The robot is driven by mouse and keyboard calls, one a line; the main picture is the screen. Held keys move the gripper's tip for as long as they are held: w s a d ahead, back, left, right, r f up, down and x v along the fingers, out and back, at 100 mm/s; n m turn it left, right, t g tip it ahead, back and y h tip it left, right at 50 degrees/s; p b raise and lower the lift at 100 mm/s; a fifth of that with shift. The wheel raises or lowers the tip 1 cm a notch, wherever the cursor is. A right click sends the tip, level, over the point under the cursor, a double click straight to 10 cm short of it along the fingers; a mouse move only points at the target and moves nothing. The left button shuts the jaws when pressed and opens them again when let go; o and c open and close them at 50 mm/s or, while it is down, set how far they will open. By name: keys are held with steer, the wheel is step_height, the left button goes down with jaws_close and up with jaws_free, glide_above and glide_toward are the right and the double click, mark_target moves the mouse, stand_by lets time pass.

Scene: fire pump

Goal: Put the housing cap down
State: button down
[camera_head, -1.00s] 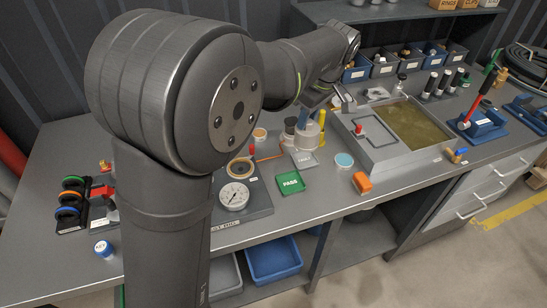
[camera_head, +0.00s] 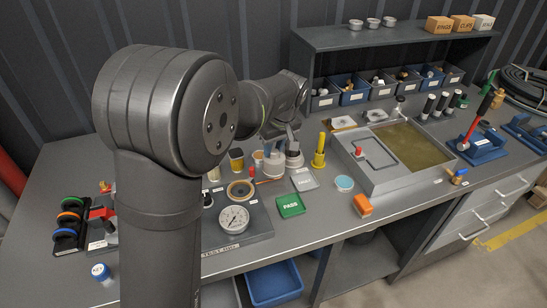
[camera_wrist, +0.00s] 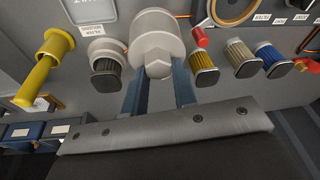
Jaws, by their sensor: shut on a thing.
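The housing cap (camera_wrist: 156,36) is a pale grey, thick round piece with a narrower hexagonal end. In the wrist view it sits at the top middle, between the two blue fingers of my gripper (camera_wrist: 158,80), which is shut on it. In the head view the cap (camera_head: 272,166) is low over the bench, left of the pale filter housing (camera_head: 294,158). The housing also shows just left of the cap in the wrist view, by its label. I cannot tell whether the cap touches the bench top.
Several small filters, one amber (camera_head: 237,160), stand left of the cap. A yellow tool (camera_head: 319,152) stands right of the housing. A gauge (camera_head: 234,218), green PASS card (camera_head: 290,205) and grey card (camera_head: 304,180) lie in front. A basin (camera_head: 405,150) is at right.

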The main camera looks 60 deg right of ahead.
mark_target(274, 157)
steer(key=shift+s+x, duration=0.2)
steer(key=shift+x, duration=0.75)
steer(key=shift+s+x, duration=0.25)
steer(key=shift+x, duration=0.75)
steer(key=shift+a+f, duration=0.1)
steer(key=shift+f, duration=0.05)
steer(key=c, duration=1.1)
jaws_free()
steer(key=shift+f, duration=0.1)
steer(key=shift+c, duration=0.2)
steer(key=v, duration=1.2)
steer(key=shift+w, duration=0.1)
